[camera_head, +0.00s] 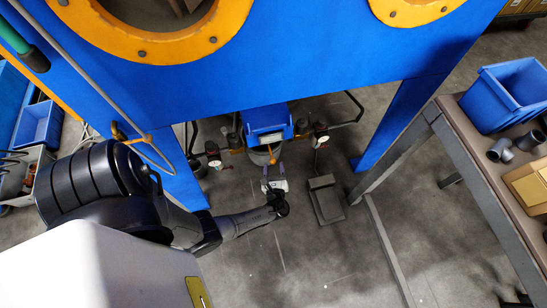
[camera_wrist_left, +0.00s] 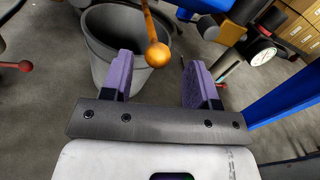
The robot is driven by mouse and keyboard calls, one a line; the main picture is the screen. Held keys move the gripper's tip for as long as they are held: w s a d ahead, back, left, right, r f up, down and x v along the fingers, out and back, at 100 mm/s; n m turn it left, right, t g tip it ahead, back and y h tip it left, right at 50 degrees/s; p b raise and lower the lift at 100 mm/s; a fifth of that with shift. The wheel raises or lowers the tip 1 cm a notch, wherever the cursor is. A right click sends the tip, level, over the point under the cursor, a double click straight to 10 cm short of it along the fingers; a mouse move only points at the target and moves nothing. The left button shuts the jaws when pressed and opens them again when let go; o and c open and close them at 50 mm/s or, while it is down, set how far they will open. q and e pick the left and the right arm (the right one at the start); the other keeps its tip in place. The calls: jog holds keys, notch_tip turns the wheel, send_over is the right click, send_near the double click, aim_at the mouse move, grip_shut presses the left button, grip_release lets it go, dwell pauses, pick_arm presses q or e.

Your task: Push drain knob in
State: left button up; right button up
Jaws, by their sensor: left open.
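An orange ball-ended knob (camera_wrist_left: 158,54) on an orange rod, which looks like the drain knob, hangs in front of a grey bucket (camera_wrist_left: 98,50) in the left wrist view. In the head view the knob is too small to make out clearly, near the bucket (camera_head: 262,158) under the blue cabinet. My left gripper (camera_head: 274,178) reaches in low, just in front of the bucket. Its purple-padded fingers (camera_wrist_left: 159,72) are open, with the knob showing between and beyond their tips. I cannot tell whether they touch it. My right gripper is not in view.
A red-ended lever (camera_wrist_left: 25,66) shows at the left of the wrist view, and a gauge (camera_wrist_left: 262,56) at the right. The blue cabinet (camera_head: 290,60) stands above. A grey foot pedal (camera_head: 326,198) lies on the floor, right of my gripper. A workbench (camera_head: 470,150) stands at right.

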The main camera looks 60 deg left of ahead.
aim_at(272, 160)
pick_arm(q)
jog(key=x, duration=0.1)
jog(key=b+x, duration=0.1)
jog(key=x, duration=0.1)
jog(key=shift+s+a+f, duration=0.1)
jog(key=shift+a, duration=0.3)
jog(key=shift+w+a, duration=0.6)
jog(key=shift+s+a, duration=0.1)
jog(key=shift+a, duration=0.05)
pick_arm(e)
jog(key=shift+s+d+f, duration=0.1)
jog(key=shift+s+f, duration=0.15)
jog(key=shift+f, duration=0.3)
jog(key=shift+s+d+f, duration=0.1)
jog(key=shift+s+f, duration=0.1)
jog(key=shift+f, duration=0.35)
pick_arm(q)
jog(key=shift+s, duration=0.1)
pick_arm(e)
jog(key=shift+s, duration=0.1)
pick_arm(q)
jog(key=c, duration=0.4)
grip_shut()
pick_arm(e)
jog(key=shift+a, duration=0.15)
